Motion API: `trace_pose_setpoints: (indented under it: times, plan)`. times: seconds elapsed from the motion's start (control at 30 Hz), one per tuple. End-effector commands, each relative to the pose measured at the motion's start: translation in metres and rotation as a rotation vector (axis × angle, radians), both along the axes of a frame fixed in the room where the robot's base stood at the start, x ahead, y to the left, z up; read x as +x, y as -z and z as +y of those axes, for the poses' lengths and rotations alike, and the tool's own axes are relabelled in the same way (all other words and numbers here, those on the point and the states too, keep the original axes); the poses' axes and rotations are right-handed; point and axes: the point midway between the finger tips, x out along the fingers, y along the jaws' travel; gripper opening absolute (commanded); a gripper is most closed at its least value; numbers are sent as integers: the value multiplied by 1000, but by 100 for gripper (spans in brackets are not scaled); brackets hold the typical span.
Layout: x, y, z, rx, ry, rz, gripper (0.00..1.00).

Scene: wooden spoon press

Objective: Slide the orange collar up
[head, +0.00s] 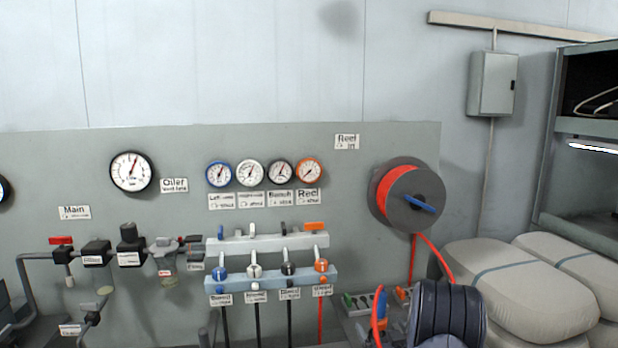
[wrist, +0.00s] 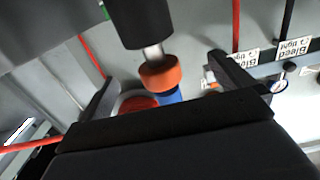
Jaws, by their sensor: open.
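The orange collar (wrist: 160,75) shows in the wrist view as a short ring on a bare metal stem (wrist: 153,52). A thick black cylinder (wrist: 138,18) is on one side of it and a blue part (wrist: 171,97) on the other. My gripper (wrist: 164,69) is open, with one dark finger to the left and one to the right of the collar, gaps showing on both sides. I cannot tell how deep the collar sits between the fingers. In the head view the collar cannot be made out with certainty, and the gripper's fingers are not clearly seen.
A grey panel (head: 330,195) carries gauges, a lever manifold (head: 268,279) and a reel (head: 407,197) with red hose. A red hose (head: 434,258) hangs from the reel. Pale sacks (head: 520,300) lie at the right. Red hoses also cross the wrist view (wrist: 92,56).

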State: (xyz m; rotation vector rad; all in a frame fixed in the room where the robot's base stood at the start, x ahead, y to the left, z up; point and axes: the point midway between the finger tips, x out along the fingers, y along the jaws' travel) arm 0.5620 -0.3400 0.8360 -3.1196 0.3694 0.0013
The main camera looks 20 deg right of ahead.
Motion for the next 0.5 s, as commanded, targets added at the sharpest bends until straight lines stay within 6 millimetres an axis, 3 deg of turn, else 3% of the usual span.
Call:
trace_pose_setpoints:
  times: [0.5]
  plan:
    - [-41,1,9,0,2,0,100]
